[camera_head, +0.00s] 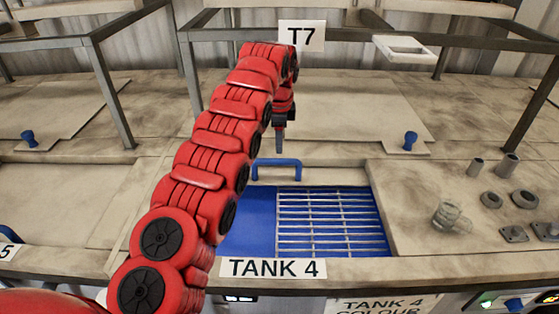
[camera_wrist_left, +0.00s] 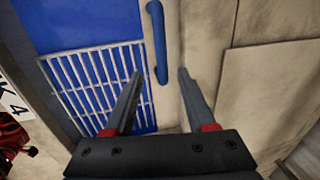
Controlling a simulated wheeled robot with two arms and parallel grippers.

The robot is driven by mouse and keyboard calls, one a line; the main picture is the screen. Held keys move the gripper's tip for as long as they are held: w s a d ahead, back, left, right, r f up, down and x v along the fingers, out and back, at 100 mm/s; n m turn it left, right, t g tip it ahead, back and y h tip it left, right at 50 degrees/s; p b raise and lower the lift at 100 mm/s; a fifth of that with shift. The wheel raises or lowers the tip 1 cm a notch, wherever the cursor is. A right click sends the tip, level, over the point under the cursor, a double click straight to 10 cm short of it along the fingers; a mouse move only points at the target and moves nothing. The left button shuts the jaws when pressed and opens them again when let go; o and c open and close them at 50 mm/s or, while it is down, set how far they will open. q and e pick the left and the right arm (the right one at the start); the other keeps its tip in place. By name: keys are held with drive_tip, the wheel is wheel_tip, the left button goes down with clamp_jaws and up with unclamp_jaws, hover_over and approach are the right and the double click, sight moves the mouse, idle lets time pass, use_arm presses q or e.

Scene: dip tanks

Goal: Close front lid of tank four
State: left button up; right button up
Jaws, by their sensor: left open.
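Tank four's front opening (camera_head: 232,222) is uncovered in the head view, showing a blue inside and a white grid (camera_head: 330,222), above the "TANK 4" label (camera_head: 272,268). A blue bar handle (camera_head: 277,162) lies at its rear edge, on a beige panel that looks like the lid. My left gripper (camera_head: 281,150) points down just above or behind this handle. In the left wrist view, my left gripper (camera_wrist_left: 161,73) is open, and the near end of the handle (camera_wrist_left: 157,42) appears between its fingertips. I cannot tell whether they touch it. My right gripper is not in view.
A metal frame (camera_head: 340,40) with a "T7" sign (camera_head: 302,36) stands behind. A blue knob (camera_head: 410,141) sits on the panel at back right. A glass jar (camera_head: 449,215) and several round fittings (camera_head: 525,198) are on the right counter. My left arm covers the opening's left side.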

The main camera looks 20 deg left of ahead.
sight(280, 160)
use_arm(q)
drive_tip(key=f+p, duration=0.1)
drive_tip(key=f, duration=0.1)
drive_tip(key=w+f+p, duration=0.1)
drive_tip(key=f+p, duration=0.1)
drive_tip(key=f, duration=0.1)
drive_tip(key=shift+w+f, duration=0.25)
drive_tip(key=shift+f, duration=0.05)
drive_tip(key=shift+w+f, duration=0.1)
drive_tip(key=shift+f, duration=0.2)
drive_tip(key=shift+a+f+p, duration=0.1)
drive_tip(key=shift+f+p, duration=0.3)
drive_tip(key=shift+f, duration=0.25)
drive_tip(key=shift+w+a+f, duration=0.1)
drive_tip(key=shift+a+f, duration=0.05)
drive_tip(key=shift+f, duration=0.2)
clamp_jaws()
